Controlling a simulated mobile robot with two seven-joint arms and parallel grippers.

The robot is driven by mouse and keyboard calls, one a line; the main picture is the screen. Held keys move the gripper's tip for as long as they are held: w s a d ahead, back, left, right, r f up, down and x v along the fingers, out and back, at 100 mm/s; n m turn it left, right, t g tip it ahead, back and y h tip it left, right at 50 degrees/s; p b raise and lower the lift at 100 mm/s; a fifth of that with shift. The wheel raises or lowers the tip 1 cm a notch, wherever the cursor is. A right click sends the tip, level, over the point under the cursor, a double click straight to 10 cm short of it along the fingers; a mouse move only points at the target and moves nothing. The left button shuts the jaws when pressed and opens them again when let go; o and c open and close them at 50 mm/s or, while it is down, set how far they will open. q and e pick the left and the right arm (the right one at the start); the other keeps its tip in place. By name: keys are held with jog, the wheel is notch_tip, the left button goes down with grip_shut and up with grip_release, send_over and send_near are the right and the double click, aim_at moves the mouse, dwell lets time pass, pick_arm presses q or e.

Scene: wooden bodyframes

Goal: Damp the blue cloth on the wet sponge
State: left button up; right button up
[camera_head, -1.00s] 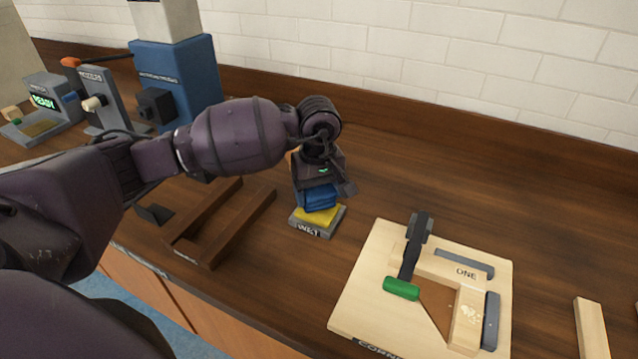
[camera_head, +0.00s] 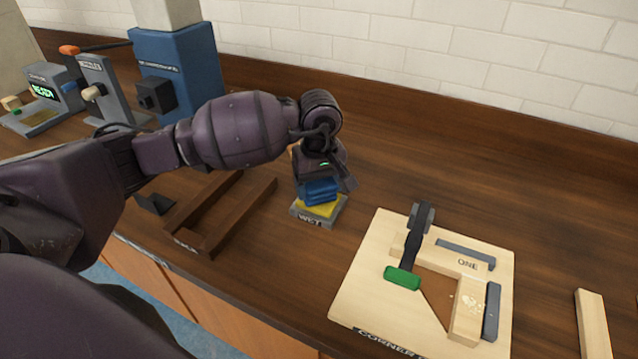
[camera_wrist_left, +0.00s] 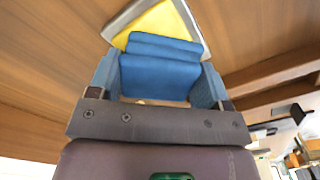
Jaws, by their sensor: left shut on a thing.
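The blue cloth (camera_head: 318,192) is folded and held in my left gripper (camera_head: 320,184), which is shut on it. The cloth is over the yellow sponge (camera_head: 322,209), which lies in a grey tray labelled WET (camera_head: 311,222). In the left wrist view the cloth (camera_wrist_left: 160,72) sits between the two fingers, with the sponge (camera_wrist_left: 162,22) showing beyond it and the tray rim (camera_wrist_left: 120,22) around that. I cannot tell whether the cloth touches the sponge. My right gripper is not in view.
A dark wooden rack (camera_head: 232,221) stands left of the tray. A pale corner jig (camera_head: 365,283) with a green-handled clamp (camera_head: 402,277) lies to the right, and a wooden strip (camera_head: 592,325) farther right. Blue and grey machines (camera_head: 178,70) stand at the back left. The bench behind the tray is clear.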

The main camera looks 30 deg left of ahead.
aim_at(319, 183)
pick_arm(q)
jog(key=shift+f, duration=0.3)
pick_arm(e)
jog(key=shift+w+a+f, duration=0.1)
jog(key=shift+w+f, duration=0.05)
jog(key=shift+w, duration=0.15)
pick_arm(q)
jog(key=shift+f+b, duration=0.15)
jog(key=shift+b, duration=0.15)
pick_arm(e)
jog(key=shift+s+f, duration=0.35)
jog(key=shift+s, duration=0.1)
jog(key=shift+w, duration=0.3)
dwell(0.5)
pick_arm(q)
jog(key=shift+f, duration=0.15)
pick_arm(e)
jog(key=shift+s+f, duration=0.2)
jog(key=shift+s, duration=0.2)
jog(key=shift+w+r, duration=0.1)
pick_arm(q)
jog(key=shift+r+p, duration=0.4)
jog(key=shift+r, duration=1.2)
jog(key=shift+r+p, duration=0.65)
jog(key=shift+r, duration=1.4)
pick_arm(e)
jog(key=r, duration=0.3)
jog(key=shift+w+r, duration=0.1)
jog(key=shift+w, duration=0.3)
